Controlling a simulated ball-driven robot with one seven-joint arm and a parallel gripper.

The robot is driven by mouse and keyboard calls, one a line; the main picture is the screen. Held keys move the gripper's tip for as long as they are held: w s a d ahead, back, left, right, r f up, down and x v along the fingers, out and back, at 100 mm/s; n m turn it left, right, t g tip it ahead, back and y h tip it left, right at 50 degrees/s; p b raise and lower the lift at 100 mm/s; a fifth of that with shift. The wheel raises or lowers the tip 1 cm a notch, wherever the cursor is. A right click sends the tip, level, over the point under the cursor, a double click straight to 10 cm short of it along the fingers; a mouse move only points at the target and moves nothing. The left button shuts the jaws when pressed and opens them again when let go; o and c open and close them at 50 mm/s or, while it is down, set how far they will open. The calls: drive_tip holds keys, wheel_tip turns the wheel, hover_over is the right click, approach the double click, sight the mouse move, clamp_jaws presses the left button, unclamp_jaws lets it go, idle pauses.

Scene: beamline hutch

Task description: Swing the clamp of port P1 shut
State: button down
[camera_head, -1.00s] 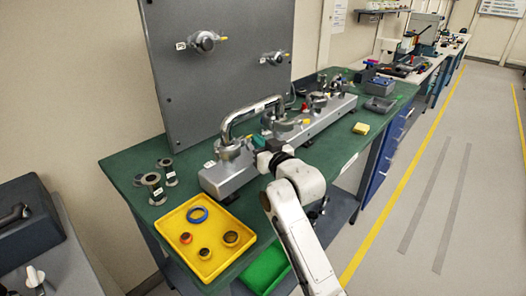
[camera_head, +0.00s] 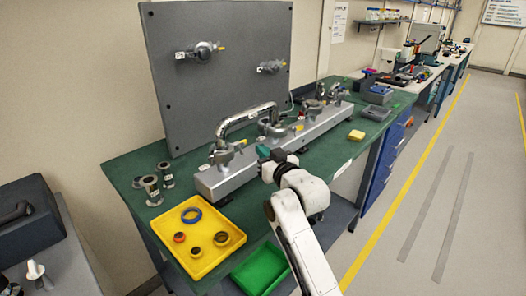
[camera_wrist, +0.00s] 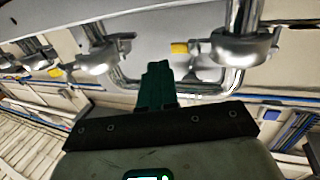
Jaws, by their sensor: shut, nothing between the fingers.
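The grey manifold (camera_head: 222,183) lies along the bench, with metal clamps around its ports and a bent silver pipe (camera_head: 240,117) joining two of them. The nearest port's clamp (camera_head: 222,156) is at its left end; another clamp (camera_head: 272,129) sits farther along. I cannot read which is P1. My gripper (camera_head: 262,151) is shut and empty, its dark green fingers at the manifold's front side, right of the nearest clamp. In the wrist view, the fingers (camera_wrist: 156,82) are beside a yellow tip (camera_wrist: 180,48) on the right-hand clamp (camera_wrist: 245,47); contact is unclear.
A yellow tray (camera_head: 225,246) with rings stands at the bench's front left, near several metal spools (camera_head: 150,188). A grey upright panel (camera_head: 225,90) stands behind the manifold. A yellow block (camera_head: 356,135) lies to the right.

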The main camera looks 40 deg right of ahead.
drive_tip(key=s+b, duration=0.1)
drive_tip(key=s, duration=0.8)
drive_tip(key=shift+s+d, duration=0.15)
drive_tip(key=shift+d, duration=0.1)
drive_tip(key=shift+f, duration=0.15)
